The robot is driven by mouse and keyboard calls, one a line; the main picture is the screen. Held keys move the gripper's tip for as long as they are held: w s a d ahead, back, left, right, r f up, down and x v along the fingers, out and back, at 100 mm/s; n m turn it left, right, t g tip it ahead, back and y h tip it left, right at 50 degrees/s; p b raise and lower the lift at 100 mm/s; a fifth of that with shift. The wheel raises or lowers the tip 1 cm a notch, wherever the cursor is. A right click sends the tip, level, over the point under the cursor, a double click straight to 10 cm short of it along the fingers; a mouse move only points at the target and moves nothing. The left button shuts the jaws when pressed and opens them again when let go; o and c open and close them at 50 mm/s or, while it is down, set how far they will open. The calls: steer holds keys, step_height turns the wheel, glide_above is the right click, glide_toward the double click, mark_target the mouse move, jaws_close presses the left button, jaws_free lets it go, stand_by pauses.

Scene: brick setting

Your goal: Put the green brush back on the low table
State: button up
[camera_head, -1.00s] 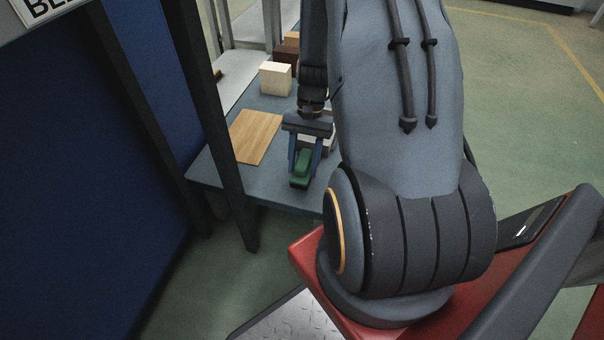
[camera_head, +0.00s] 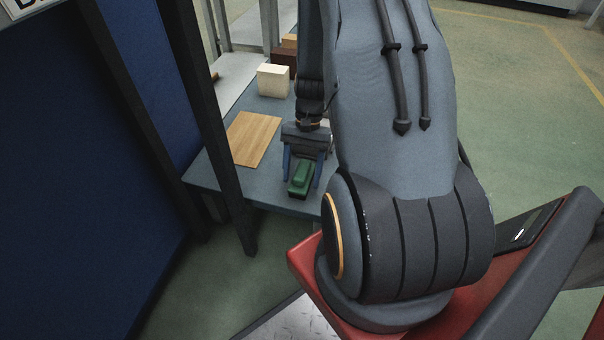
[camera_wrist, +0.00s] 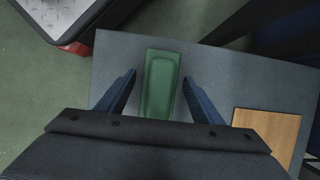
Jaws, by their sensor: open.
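The green brush (camera_head: 301,178) lies on the low table (camera_head: 271,196) near its front edge. It also shows in the wrist view (camera_wrist: 160,84), lengthwise between my fingers. My gripper (camera_head: 302,181) is open around the brush, one blue finger on each side. In the wrist view my gripper (camera_wrist: 158,82) has a clear gap between each finger and the brush. The table's grey top (camera_wrist: 120,55) shows around the brush.
A wooden board (camera_head: 254,139) lies on the table to the left of the brush. A cream block (camera_head: 273,80) and brown blocks (camera_head: 284,57) stand farther back. A dark post (camera_head: 215,120) rises at the table's left side, in front of a blue panel (camera_head: 130,150).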

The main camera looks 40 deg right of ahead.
steer(key=shift+r, duration=0.15)
steer(key=p+v, duration=0.4)
steer(key=v, duration=0.8)
steer(key=shift+p, duration=0.35)
